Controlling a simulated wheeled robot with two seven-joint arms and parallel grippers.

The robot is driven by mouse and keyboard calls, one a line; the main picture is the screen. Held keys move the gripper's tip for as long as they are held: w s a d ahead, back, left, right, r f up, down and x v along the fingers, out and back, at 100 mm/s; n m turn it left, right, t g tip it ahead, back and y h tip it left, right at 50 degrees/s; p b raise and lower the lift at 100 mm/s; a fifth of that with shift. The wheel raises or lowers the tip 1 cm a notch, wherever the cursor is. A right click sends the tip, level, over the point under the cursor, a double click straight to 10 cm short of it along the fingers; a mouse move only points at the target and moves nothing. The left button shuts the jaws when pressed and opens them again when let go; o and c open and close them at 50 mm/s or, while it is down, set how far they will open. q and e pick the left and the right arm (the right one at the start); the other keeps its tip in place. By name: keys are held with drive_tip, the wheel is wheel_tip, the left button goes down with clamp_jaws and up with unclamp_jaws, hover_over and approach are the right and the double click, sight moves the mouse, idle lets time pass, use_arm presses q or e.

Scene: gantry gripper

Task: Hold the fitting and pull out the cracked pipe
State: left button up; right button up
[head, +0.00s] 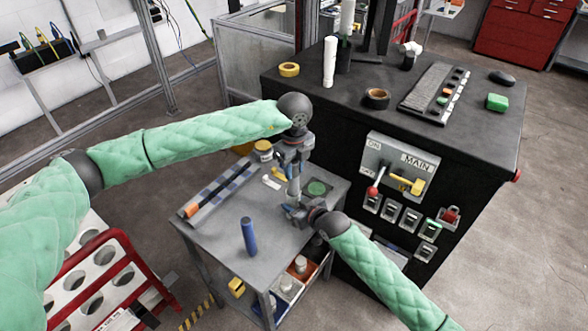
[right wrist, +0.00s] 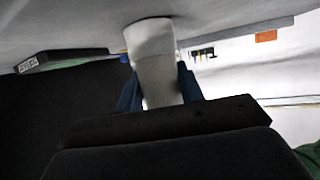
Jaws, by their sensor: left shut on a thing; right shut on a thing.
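My left gripper (head: 293,168) points down over the small grey table and is shut on the upper end of a short pale upright piece, the cracked pipe (head: 294,188). My right gripper (head: 291,209) comes in from the side lower down and is shut on the lower part, the fitting. In the right wrist view a pale grey-white cylinder, the fitting (right wrist: 152,45), stands between blue fingertips, with a wider and a narrower section. The joint between pipe and fitting and any crack cannot be made out. The fitting is mostly hidden in the head view.
A black cabinet (head: 330,105) with a switch panel (head: 398,165) stands close on the right.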

use_arm(q)
drive_tip(key=shift+r, duration=1.2)
drive_tip(key=shift+r, duration=0.2)
drive_tip(key=shift+r, duration=1.3)
drive_tip(key=shift+r, duration=0.15)
drive_tip(key=shift+r, duration=1.35)
use_arm(e)
drive_tip(key=o, duration=1.1)
drive_tip(key=shift+c, duration=0.2)
